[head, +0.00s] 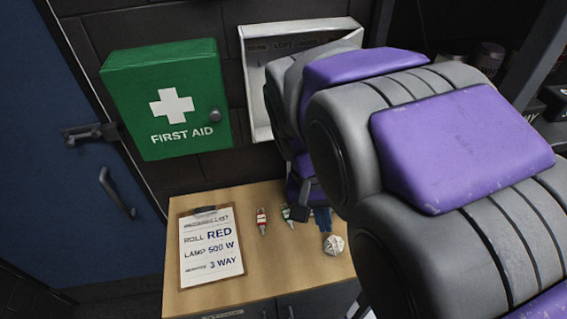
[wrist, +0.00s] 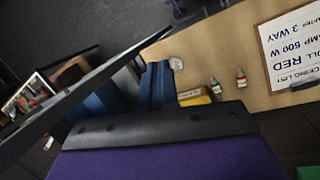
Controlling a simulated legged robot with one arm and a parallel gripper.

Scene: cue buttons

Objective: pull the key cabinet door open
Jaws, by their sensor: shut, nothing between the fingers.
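A pale, shallow metal case (head: 256,85), which looks like the key cabinet, hangs on the dark wall right of the green box in the head view. Faint lettering runs along its top. My arm covers its right part, and I cannot make out its door or handle. My gripper (head: 322,219) is mostly hidden behind my arm in the head view, with blue fingers low over the desk, below the case. In the wrist view my gripper (wrist: 157,72) is shut and empty. A dark, slanted panel (wrist: 85,88) crosses beside it; I cannot tell what it is.
A green first aid box (head: 165,98) with a round knob hangs left of the case. The wooden desk (head: 285,270) holds a clipboard (head: 211,250), a red-labelled small item (head: 262,221) and a crumpled white ball (head: 333,245). A blue door (head: 60,180) stands left.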

